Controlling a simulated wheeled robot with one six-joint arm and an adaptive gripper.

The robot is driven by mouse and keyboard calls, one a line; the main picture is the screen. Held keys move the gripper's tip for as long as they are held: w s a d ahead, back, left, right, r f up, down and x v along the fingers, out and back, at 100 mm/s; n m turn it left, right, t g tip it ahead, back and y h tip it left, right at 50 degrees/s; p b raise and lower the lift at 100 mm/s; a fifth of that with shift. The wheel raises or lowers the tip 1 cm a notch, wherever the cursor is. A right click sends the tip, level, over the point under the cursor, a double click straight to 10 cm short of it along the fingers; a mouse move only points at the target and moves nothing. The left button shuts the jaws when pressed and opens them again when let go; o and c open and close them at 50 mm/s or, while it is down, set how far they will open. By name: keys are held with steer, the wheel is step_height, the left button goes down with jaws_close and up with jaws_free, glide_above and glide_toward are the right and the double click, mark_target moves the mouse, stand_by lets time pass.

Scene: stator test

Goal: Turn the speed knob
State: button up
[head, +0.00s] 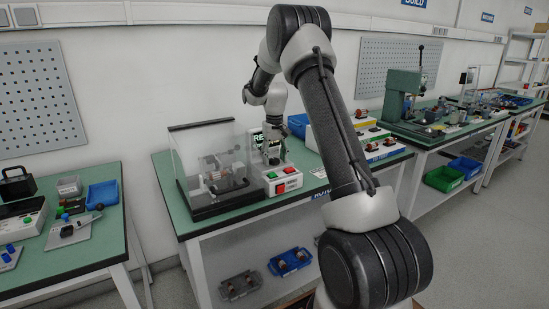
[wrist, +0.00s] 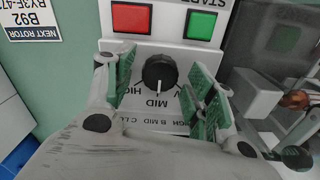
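The speed knob (wrist: 160,70) is round and black on a white control panel (wrist: 150,112), in the upper middle of the wrist view. Its white pointer line points down in the picture, at the printed word MID. My gripper (wrist: 162,80) is open, with one green-padded finger on each side of the knob. Gaps show between the pads and the knob. In the head view my gripper (head: 272,154) is over the back of the white control box (head: 284,180), and it hides the knob there.
A red button (wrist: 131,18) and a green button (wrist: 202,24) sit just beyond the knob in the wrist view. A clear-walled test enclosure (head: 212,158) stands directly left of the box in the head view.

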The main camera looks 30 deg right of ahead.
mark_target(274, 159)
step_height(274, 159, up, 12)
stand_by(0.7)
stand_by(0.4)
